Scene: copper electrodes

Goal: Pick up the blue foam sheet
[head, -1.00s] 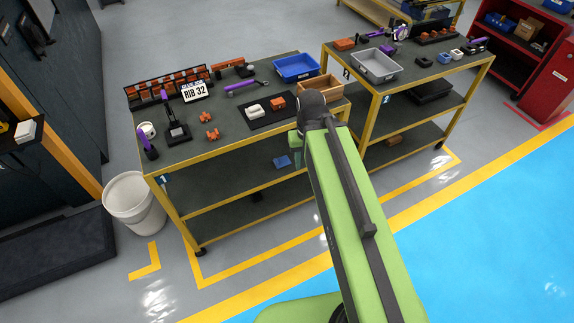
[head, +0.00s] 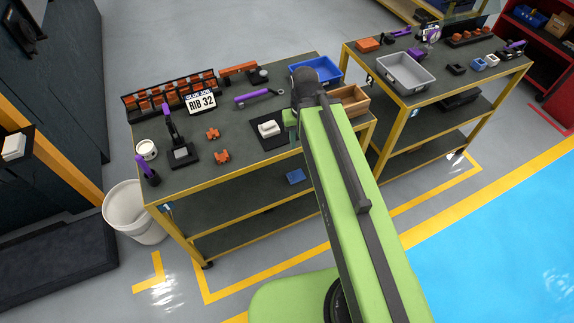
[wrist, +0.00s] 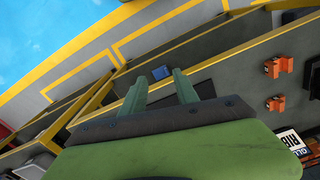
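The blue foam sheet (head: 295,176) is a small flat blue piece on the middle shelf of the left table, under the tabletop. It also shows in the wrist view (wrist: 161,72), past my fingertips and between them in the picture. My gripper (wrist: 160,80) is open, with its two green fingers apart and nothing between them. It looks apart from the sheet, but the exact distance is hard to tell. In the head view my arm hides most of the gripper.
The left table (head: 235,130) has a yellow edge and holds orange parts, a blue bin (head: 318,68), a wooden box (head: 350,100) and a RIB 32 sign (head: 202,102). A white bucket (head: 133,214) stands by its left leg. A second table with a grey bin (head: 405,72) is right.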

